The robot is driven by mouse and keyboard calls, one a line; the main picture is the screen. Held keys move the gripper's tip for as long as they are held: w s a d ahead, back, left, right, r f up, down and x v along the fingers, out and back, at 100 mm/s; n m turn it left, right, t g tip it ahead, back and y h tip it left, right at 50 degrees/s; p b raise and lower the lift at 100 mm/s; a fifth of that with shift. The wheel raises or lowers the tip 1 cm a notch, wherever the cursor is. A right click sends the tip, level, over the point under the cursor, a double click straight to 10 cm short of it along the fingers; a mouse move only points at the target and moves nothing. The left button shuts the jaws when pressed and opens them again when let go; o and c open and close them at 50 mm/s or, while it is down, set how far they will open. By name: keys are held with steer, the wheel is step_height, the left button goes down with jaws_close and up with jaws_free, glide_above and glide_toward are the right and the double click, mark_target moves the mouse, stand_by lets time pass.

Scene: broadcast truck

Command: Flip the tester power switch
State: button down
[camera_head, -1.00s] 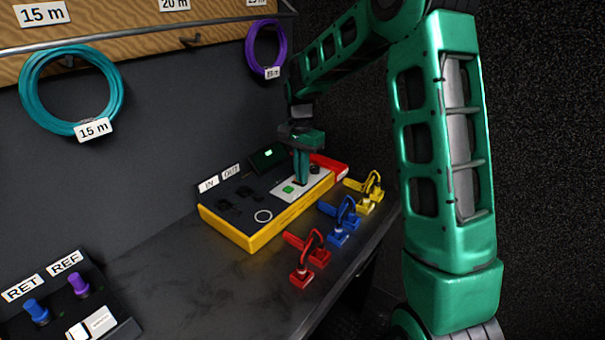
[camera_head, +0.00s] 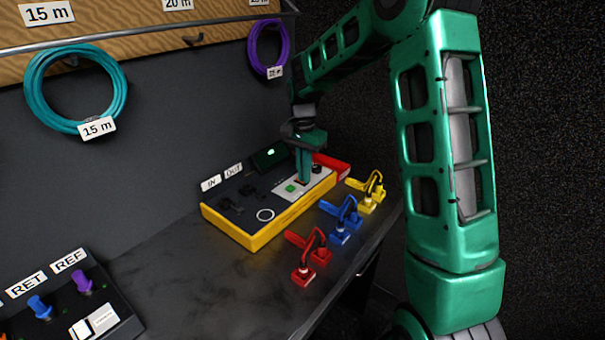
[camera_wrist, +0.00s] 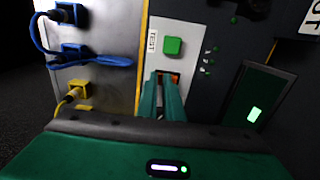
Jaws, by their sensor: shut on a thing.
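The tester (camera_head: 237,231) is a yellow-edged box with a dark top, lying on the bench against the wall. Its light panel carries a green button (camera_head: 291,188), which also shows in the wrist view (camera_wrist: 173,46) beside a TEST label. My gripper (camera_head: 302,181) points down onto this panel. In the wrist view my gripper (camera_wrist: 169,80) has its fingers close together around the power switch (camera_wrist: 174,77), in an orange-edged opening below the green button. The fingers hide most of the switch, so its position cannot be told. The tester's small screen (camera_head: 270,155) shows a green light.
Red (camera_head: 309,257), blue (camera_head: 345,219) and yellow (camera_head: 371,192) cable pieces lie along the bench front, right of the tester. A connector box with RET and REF labels (camera_head: 69,260) stands at lower left. Teal (camera_head: 38,112) and purple (camera_head: 253,52) coils hang above. The bench between is clear.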

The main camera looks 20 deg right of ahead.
steer(key=shift+s+d+f, duration=0.45)
steer(key=shift+s+f, duration=0.2)
steer(key=shift+f, duration=0.1)
steer(key=shift+w+a, duration=0.1)
steer(key=shift+w+a+r, duration=0.15)
steer(key=shift+w+a, duration=0.15)
steer(key=shift+w, duration=0.2)
steer(key=shift+w+a, duration=0.1)
steer(key=shift+w, duration=0.05)
steer(key=shift+w+r, duration=0.1)
steer(key=shift+r, duration=0.45)
steer(key=shift+w+r, duration=0.85)
steer(key=shift+r, duration=0.05)
step_height(320, 180, up, 12)
steer(key=s, duration=0.2)
steer(key=shift+r, duration=0.15)
